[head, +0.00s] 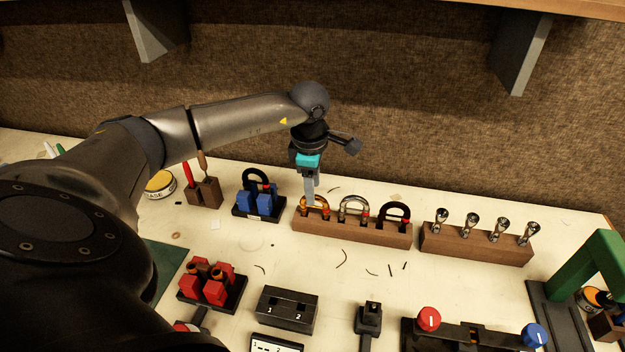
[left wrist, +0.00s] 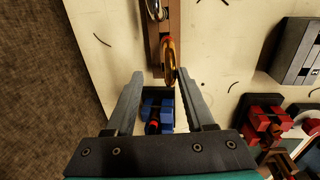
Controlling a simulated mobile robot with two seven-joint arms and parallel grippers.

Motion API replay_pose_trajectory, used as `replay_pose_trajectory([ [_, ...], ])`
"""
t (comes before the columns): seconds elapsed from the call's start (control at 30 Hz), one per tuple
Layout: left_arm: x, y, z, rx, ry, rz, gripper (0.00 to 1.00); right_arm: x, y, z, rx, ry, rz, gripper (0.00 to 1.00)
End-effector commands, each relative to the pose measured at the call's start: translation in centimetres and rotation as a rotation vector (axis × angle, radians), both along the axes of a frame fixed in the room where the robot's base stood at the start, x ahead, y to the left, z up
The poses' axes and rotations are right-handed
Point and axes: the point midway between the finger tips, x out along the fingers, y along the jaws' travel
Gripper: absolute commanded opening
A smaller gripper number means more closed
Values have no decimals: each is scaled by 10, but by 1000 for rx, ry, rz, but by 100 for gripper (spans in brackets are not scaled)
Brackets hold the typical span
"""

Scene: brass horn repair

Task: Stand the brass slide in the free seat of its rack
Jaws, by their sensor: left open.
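The brass slide (head: 317,202) is a U-shaped loop standing at the left end of a wooden rack (head: 352,232). A silver slide (head: 353,205) and a black slide (head: 394,211) stand in the same rack to its right. My left gripper (head: 311,196) points down over the brass slide. In the left wrist view the gripper (left wrist: 160,74) is open, with the brass slide (left wrist: 170,62) between or just past its fingertips, no clear contact. The slide's feet are partly hidden, so I cannot tell how they sit. My right gripper is not in view.
A blue block holder (head: 258,203) with a dark loop stands just left of the rack. A wooden block with several silver mouthpieces (head: 475,240) stands to the right. Red blocks (head: 213,283) and a black box (head: 287,308) are nearer. The bench (head: 340,268) before the rack is mostly clear.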

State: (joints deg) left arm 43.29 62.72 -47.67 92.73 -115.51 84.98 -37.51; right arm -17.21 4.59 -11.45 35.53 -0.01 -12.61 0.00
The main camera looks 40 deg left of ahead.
Motion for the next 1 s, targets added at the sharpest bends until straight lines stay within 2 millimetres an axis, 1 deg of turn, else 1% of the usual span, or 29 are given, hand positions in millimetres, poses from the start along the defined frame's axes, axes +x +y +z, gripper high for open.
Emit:
replay_pose_trajectory([
  [0.13,0,0,10,1,-4,0,54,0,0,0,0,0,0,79],
  [0.23,-2,-1,27,0,-4,-1,54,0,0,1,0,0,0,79],
  [0.5,-10,-5,92,1,-6,-1,54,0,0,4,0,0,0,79],
  [0.6,-12,-7,113,0,-7,0,54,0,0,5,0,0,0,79],
  [0.7,-15,-8,130,0,-4,0,54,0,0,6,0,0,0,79],
  [0.83,-17,-9,145,0,-4,0,54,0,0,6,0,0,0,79],
  [1.0,-18,-10,151,0,-1,0,54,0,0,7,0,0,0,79],
])
